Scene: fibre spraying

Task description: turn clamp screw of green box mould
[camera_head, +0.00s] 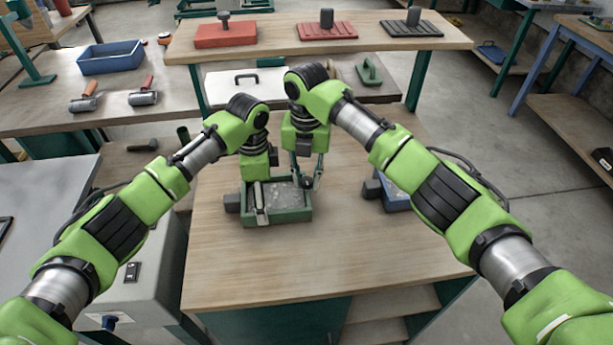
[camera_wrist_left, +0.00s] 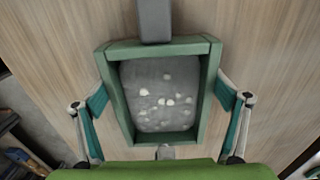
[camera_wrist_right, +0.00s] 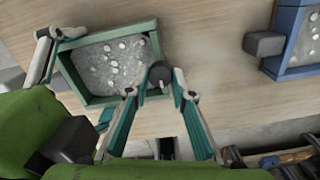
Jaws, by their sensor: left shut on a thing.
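The green box mould (camera_head: 290,216) stands on the wooden table, filled with grey mix with pale lumps. It shows whole in the left wrist view (camera_wrist_left: 118,100) and partly in the right wrist view (camera_wrist_right: 100,101). My left gripper (camera_wrist_left: 162,103) is shut on the mould, one finger against each of two opposite walls. The dark round clamp screw knob (camera_wrist_right: 160,74) sits at the mould's right side; in the head view it (camera_head: 307,183) is small.
A blue mould (camera_head: 397,204) stands to the right on the same table (camera_head: 340,260). A raised shelf (camera_head: 270,34) behind carries red and dark float tools. A blue tub (camera_head: 110,60) and rollers lie on the left bench. The table front is clear.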

